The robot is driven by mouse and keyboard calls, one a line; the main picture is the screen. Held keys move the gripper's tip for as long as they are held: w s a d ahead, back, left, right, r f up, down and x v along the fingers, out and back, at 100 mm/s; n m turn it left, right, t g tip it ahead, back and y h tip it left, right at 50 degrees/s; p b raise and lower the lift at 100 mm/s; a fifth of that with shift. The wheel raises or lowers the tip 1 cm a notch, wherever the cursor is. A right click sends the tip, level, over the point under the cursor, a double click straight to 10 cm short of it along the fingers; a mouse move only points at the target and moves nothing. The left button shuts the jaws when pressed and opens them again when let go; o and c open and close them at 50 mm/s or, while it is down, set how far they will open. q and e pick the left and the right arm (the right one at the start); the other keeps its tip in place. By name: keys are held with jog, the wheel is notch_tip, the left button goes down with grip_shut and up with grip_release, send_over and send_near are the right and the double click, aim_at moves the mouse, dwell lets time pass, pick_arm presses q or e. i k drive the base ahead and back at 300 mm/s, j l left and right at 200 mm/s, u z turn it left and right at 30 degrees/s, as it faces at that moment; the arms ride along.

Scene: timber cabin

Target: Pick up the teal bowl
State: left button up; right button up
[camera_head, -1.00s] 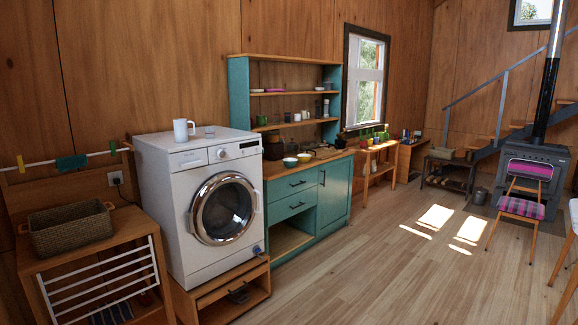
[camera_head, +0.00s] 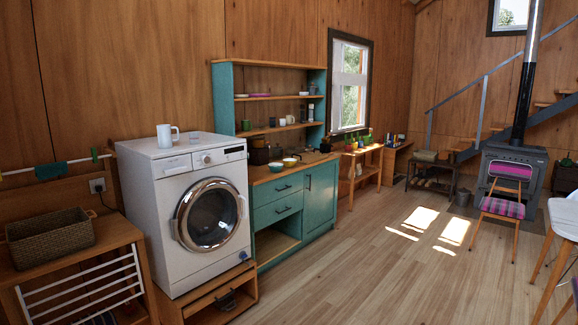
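Two small bowls stand side by side on the wooden counter (camera_head: 262,176) of the teal cabinet, right of the washing machine. The left bowl (camera_head: 276,167) and the right bowl (camera_head: 290,163) both look pale inside. They are too small here to tell for sure which one is teal. Neither of my grippers is in view.
A white washing machine (camera_head: 188,205) with a white mug (camera_head: 167,135) on top stands left of the cabinet (camera_head: 305,205). A wicker basket (camera_head: 50,236) sits at the far left. A chair (camera_head: 502,205) and part of a white table are at the right. The floor (camera_head: 350,270) before the cabinet is clear.

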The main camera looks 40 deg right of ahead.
aim_at(276, 168)
jog(key=i+l+z, duration=0.1)
jog(key=i+l, duration=0.75)
jog(key=i+l+z, duration=0.15)
jog(key=i+l, duration=0.55)
jog(key=i, duration=0.25)
jog(key=i+l+z, duration=0.15)
jog(key=i+l, duration=0.25)
jog(key=i+l+z, duration=0.1)
jog(key=i+l, duration=0.15)
jog(key=i, duration=0.3)
jog(key=i+l, duration=0.25)
jog(key=i, duration=0.25)
jog(key=l+u, duration=0.1)
jog(key=u, duration=0.35)
jog(key=i+l+u, duration=0.2)
jog(key=l, duration=0.15)
jog(key=i+l+u, duration=0.25)
jog(key=l+u, duration=0.2)
jog(key=l, duration=0.3)
jog(key=i+l+u, duration=0.2)
jog(key=l, duration=0.2)
jog(key=i+l, duration=0.1)
jog(key=l, duration=0.5)
jog(key=i+l, duration=0.1)
jog(key=l, duration=0.5)
jog(key=i+l+u, duration=0.1)
jog(key=l, duration=0.5)
